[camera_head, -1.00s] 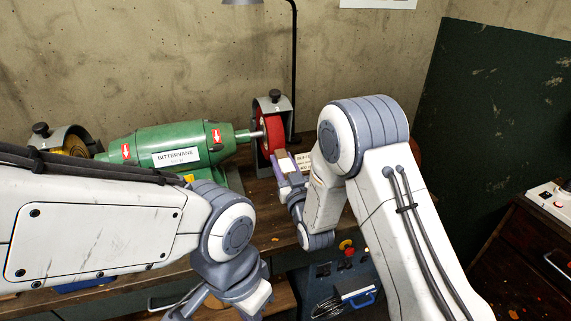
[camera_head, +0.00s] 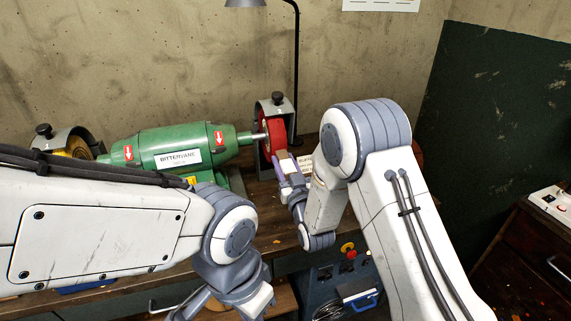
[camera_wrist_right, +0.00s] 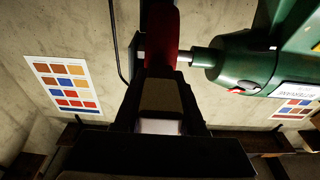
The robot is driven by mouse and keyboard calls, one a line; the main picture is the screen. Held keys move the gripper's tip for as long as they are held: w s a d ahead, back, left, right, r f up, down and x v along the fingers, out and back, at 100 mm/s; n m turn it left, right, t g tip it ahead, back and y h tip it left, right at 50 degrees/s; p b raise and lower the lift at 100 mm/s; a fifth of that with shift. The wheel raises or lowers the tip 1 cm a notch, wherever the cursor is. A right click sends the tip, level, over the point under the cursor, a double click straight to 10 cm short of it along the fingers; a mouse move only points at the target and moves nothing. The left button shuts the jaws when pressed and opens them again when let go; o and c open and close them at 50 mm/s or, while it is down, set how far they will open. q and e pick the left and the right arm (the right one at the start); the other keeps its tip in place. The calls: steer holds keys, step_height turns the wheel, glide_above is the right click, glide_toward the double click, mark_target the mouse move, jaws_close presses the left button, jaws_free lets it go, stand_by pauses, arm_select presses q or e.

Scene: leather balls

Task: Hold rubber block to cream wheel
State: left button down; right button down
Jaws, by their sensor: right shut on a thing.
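My right gripper (camera_head: 290,168) is shut on a small brownish block (camera_head: 282,155), at the front of the red wheel (camera_head: 275,133) on the machine's right end. In the right wrist view the block (camera_wrist_right: 160,97) sits between the dark fingers, its far end lined up with the red wheel (camera_wrist_right: 161,35). I cannot tell whether they touch. A yellowish wheel (camera_head: 77,147), the closest to cream in view, sits under a guard at the machine's left end, away from the block.
The green machine (camera_head: 165,147) stands between the two wheels on a wooden bench. A lamp post (camera_head: 297,70) rises behind the red wheel. A control box (camera_head: 345,280) with red and yellow knobs is below the bench front. A dark green panel (camera_head: 500,120) stands right.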

steer(key=shift+w+a, duration=0.1)
steer(key=shift+w, duration=0.25)
steer(key=shift+b, duration=0.7)
stand_by(1.5)
steer(key=shift+b+v, duration=1.2)
steer(key=shift+v, duration=1.35)
steer(key=shift+b+v, duration=0.35)
steer(key=shift+v, duration=0.6)
